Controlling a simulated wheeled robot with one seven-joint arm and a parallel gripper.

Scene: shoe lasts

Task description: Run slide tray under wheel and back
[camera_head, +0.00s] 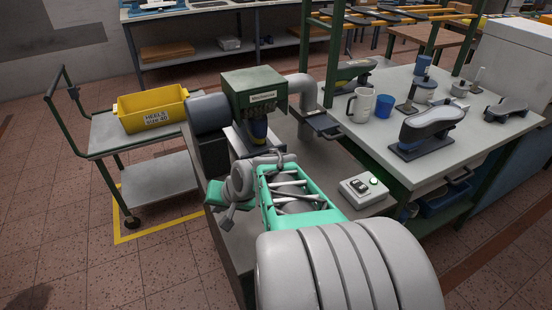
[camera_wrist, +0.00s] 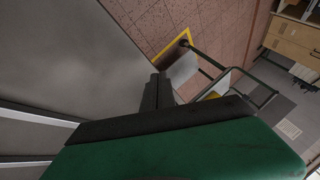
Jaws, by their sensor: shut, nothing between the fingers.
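The green-hooded machine (camera_head: 254,88) stands on a grey bench left of centre in the head view. Under its hood is a dark blue and yellowish round part (camera_head: 259,129), which looks like the wheel. A pale plate (camera_head: 238,142) beside and below it may be the slide tray; my arm partly hides this area. My gripper (camera_head: 227,220) is low in front of the machine, over the bench's left edge. In the wrist view its dark fingers (camera_wrist: 158,92) are together and empty, beside a broad grey surface (camera_wrist: 70,55) with pale rail-like strips (camera_wrist: 40,116).
A cart (camera_head: 105,135) with a yellow bin (camera_head: 152,108) stands left. A grey pipe (camera_head: 303,95) rises right of the machine. Tiled floor is open at left.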

